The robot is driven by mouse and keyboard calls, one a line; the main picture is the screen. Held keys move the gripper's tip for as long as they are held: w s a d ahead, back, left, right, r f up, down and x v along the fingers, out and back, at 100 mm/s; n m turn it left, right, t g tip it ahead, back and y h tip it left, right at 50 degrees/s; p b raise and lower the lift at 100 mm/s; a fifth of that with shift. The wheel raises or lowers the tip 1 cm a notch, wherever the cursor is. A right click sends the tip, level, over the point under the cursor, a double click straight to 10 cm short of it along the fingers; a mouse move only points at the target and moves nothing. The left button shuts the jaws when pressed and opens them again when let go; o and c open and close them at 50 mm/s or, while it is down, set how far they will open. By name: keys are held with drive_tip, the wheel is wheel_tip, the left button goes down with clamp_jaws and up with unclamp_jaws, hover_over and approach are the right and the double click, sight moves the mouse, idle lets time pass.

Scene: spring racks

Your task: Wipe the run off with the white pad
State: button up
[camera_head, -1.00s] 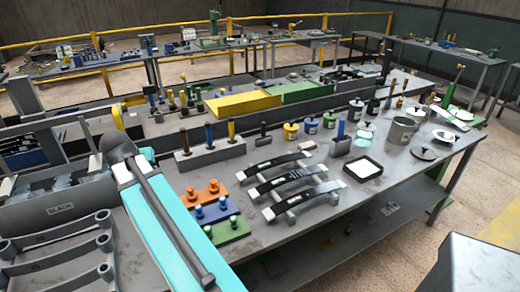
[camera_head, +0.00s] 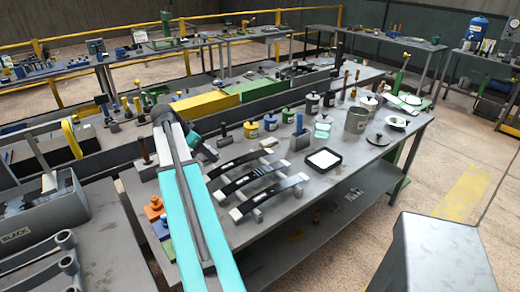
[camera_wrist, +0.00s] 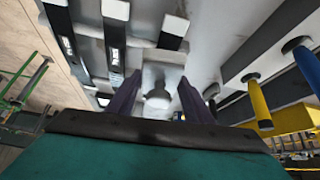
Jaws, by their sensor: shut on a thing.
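My gripper (camera_wrist: 158,100) shows as two dark fingers in the wrist view. They are shut around the round knob of a pale grey-white block, which I take to be the white pad (camera_wrist: 163,74). In the head view my gripper (camera_head: 206,151) is at the left ends of the dark leaf springs; the pad is hidden there. Three springs lie side by side: back (camera_head: 240,162), middle (camera_head: 258,178) and front (camera_head: 270,196). Small pale marks show on the middle spring's dark band; I cannot tell which mark is the run. Contact between pad and spring cannot be made out.
A black-rimmed tray with a white inside (camera_head: 323,160) lies right of the springs. A blue-handled block (camera_head: 299,138), a grey pot (camera_head: 356,120) and several lidded jars stand behind. Orange and blue blocks (camera_head: 154,207) are at the left, partly behind my arm.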

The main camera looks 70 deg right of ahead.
drive_tip(key=s+d+m+g+y, duration=0.1)
drive_tip(key=s+d+m, duration=0.3)
drive_tip(key=s, duration=0.5)
drive_tip(key=s+d+m+g+y, duration=0.1)
drive_tip(key=s+d+m, duration=0.3)
drive_tip(key=s, duration=0.5)
drive_tip(key=shift+s+d+g+y+p, duration=0.2)
drive_tip(key=shift+d+g+y+p, duration=0.3)
drive_tip(key=shift+d, duration=0.6)
drive_tip(key=shift+t, duration=0.3)
drive_tip(key=shift+f+b, duration=1.35)
drive_tip(key=shift+f, duration=1.55)
drive_tip(key=shift+f+b, duration=0.55)
drive_tip(key=shift+f, duration=0.35)
drive_tip(key=shift+d, duration=0.15)
drive_tip(key=shift+s+d, duration=0.8)
drive_tip(key=shift+d, duration=0.35)
drive_tip(key=shift+d, duration=0.1)
